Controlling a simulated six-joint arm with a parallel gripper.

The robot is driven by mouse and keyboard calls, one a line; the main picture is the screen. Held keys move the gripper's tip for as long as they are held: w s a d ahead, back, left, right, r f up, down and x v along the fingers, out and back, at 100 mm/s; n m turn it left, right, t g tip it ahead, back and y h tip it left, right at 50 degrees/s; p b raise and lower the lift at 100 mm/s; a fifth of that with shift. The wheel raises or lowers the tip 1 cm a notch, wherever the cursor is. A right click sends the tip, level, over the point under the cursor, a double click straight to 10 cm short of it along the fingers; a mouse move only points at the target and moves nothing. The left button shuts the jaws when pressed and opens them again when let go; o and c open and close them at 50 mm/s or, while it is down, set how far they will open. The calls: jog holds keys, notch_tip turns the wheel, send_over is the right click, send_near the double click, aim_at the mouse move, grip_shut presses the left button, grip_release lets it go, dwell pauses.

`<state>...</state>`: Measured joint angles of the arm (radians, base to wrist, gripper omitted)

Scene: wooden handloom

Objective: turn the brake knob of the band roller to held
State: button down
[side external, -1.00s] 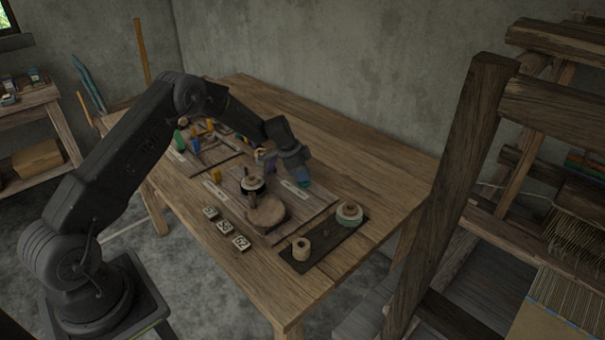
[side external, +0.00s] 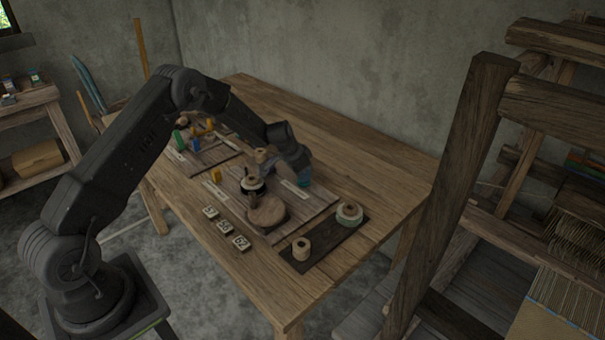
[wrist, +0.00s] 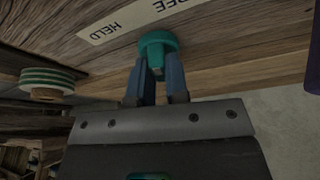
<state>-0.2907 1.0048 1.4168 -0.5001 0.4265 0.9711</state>
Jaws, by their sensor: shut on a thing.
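The brake knob (wrist: 157,43) is teal and round. It sits in the wrist view beside a pale label (wrist: 140,20) that reads HELD and FREE, seen upside down. My gripper (wrist: 159,68) has its two blue-grey fingers on either side of the knob's narrow front part and is shut on it. Which word the knob points to cannot be told. In the side view my gripper (side external: 300,172) is low over the right part of the wooden board, behind its label (side external: 296,190). The knob is hardly distinguishable there.
A round wooden disc (side external: 266,211) and an upright spool stack (side external: 253,184) stand left of my gripper. A dark mat (side external: 308,258) holds two rolls at the front right. Numbered tiles (side external: 225,227) lie along the front. The table's back right is clear.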

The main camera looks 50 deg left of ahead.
jog(key=n+y, duration=0.2)
jog(key=n, duration=0.3)
jog(key=shift+w+d, duration=0.1)
jog(key=shift+d, duration=0.05)
jog(key=n+y, duration=0.1)
jog(key=n, duration=0.1)
jog(key=n+y, duration=0.1)
jog(key=n, duration=0.2)
jog(key=shift+n+g, duration=0.3)
jog(key=shift+g, duration=0.1)
jog(key=c, duration=1.1)
grip_release()
jog(key=shift+r, duration=0.1)
jog(key=v, duration=1.3)
jog(key=shift+d+r, duration=0.2)
jog(key=shift+r, duration=0.1)
jog(key=shift+r, duration=0.1)
